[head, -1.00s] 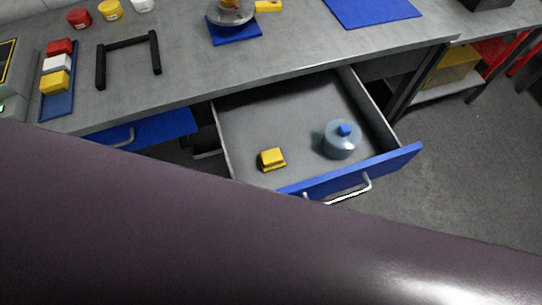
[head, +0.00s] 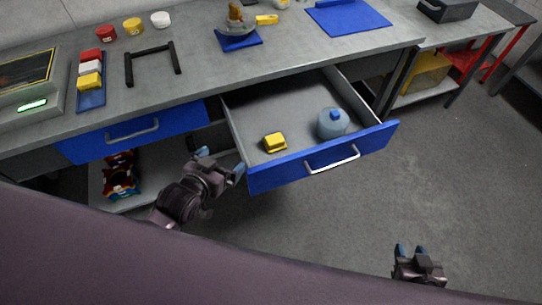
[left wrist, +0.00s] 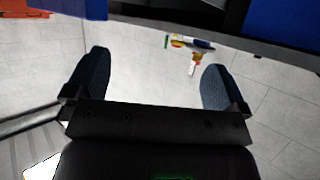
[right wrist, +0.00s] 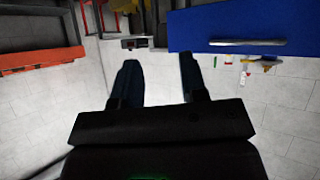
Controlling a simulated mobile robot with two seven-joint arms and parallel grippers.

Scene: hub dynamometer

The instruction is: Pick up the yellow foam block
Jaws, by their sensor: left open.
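A yellow block (head: 274,142) lies on the floor of the open drawer (head: 262,116), toward its front left. Another yellow block (head: 89,81) lies in a blue tray on the bench, so I cannot tell by looks alone which is foam. My left gripper (head: 220,163) is open and empty beside the drawer's left front corner, apart from both blocks. The left wrist view shows its two fingers (left wrist: 157,60) spread with nothing between them. My right gripper (head: 410,250) is open and empty over the floor at lower right; its fingers (right wrist: 158,62) stand apart in the right wrist view.
A blue-grey round container (head: 332,125) stands in the drawer right of the block. The blue drawer front (head: 322,158) with its handle rises between that space and the room. A black frame (head: 152,64) stands on the bench. The grey floor (head: 440,170) at right is clear.

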